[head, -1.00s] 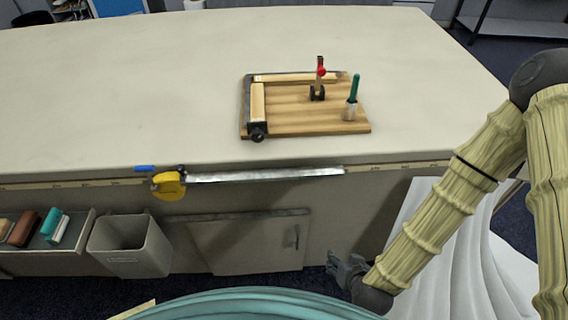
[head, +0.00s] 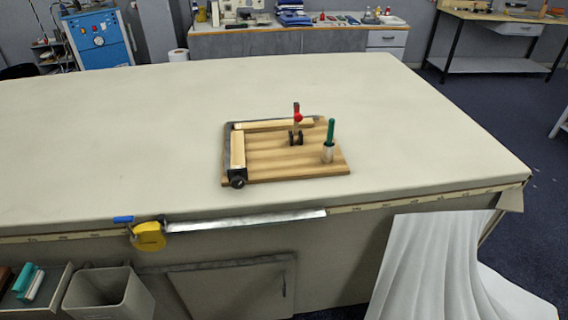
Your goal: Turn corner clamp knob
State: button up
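A wooden board (head: 300,170) lies flat on the cloth table (head: 120,150). Two pale wooden strips meet at its back left corner: one along the back edge (head: 280,125), one along the left edge (head: 238,150). Dark metal runs along their outer sides. A black round knob (head: 237,182) sits at the board's front left corner. An upright clamp with a red part (head: 297,118) stands near the back. A green-handled tool (head: 330,132) stands upright in a pale holder at the right. My gripper is not in view.
A metal ruler (head: 245,221) and a yellow tape measure (head: 149,236) are at the table's front edge, with a blue item (head: 123,219) beside them. A grey bin (head: 110,297) is below. White cloth (head: 440,265) hangs at the right. The tabletop around the board is clear.

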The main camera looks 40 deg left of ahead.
aim_at(238, 182)
jog(key=z, duration=0.6)
jog(key=k, duration=0.95)
jog(key=u, duration=1.6)
jog(key=i, duration=0.5)
jog(key=u, duration=0.05)
